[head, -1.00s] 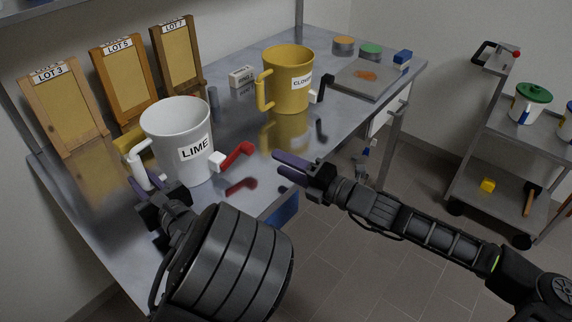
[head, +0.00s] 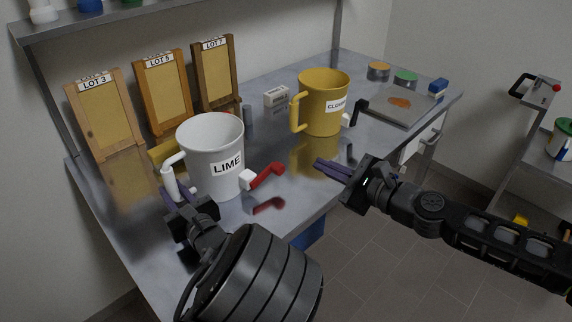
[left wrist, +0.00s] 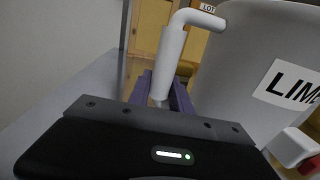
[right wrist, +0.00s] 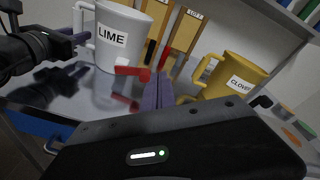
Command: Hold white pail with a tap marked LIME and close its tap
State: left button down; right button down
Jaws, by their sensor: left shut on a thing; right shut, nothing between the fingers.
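The white pail marked LIME (head: 205,135) stands upright on the metal bench. Its tap is a white spout (head: 247,180) with a red lever (head: 266,175) that slants up to the right. My left gripper (head: 172,196) is shut on the pail's white handle (head: 170,176). The left wrist view shows the handle (left wrist: 170,58) between the purple fingers. My right gripper (head: 333,169) is shut and empty, a short way right of the lever, apart from it. In the right wrist view the lever (right wrist: 132,71) shows just left of the fingertips.
A yellow pail marked CLOVER (head: 322,105) with a black tap lever stands behind on the bench (head: 290,208). Framed boards (head: 104,118) lean at the back left. A white box (head: 277,96) and a grey slab (head: 392,107) lie further back. A cart stands at the right.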

jog(key=n, duration=1)
jog(key=s+a+r+n, duration=0.1)
jog(key=n, duration=1)
jog(key=s+a+r+n, duration=0.1)
jog(key=n, duration=1)
jog(key=shift+a+g, duration=0.15)
jog(key=shift+g, duration=0.25)
jog(key=shift+w+a, duration=0.1)
